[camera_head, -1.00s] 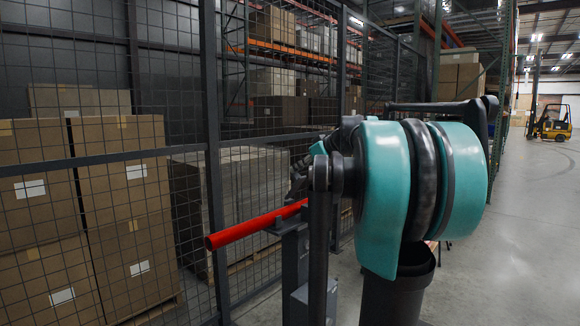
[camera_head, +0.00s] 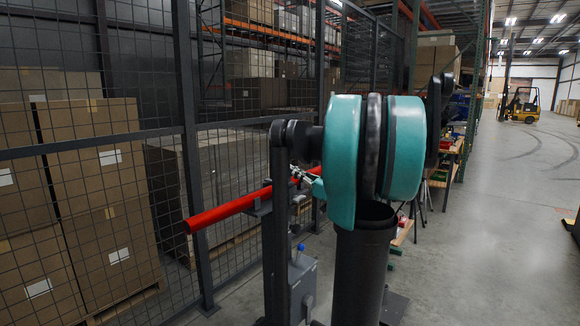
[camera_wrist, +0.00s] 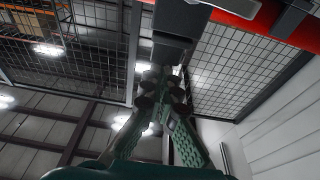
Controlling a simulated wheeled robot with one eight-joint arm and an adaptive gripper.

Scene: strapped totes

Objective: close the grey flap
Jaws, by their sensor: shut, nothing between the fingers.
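I cannot make out a grey flap for certain in either view. A grey box (camera_head: 303,282) with a blue knob on top stands low behind my arm in the head view, partly hidden by it. My gripper (camera_wrist: 164,86) shows in the wrist view with its green fingers close together and nothing held. Its tips appear in front of a dark grey post (camera_wrist: 172,52); I cannot tell whether they touch it. In the head view the gripper (camera_head: 299,174) is small, beside the red bar (camera_head: 228,208), and mostly hidden by my arm.
A wire mesh fence (camera_head: 187,130) runs along the left, with stacked cartons (camera_head: 105,190) behind it. A bench with bins (camera_head: 440,175) stands beyond my arm. Open floor (camera_head: 500,240) lies to the right, with a yellow forklift (camera_head: 520,108) far back.

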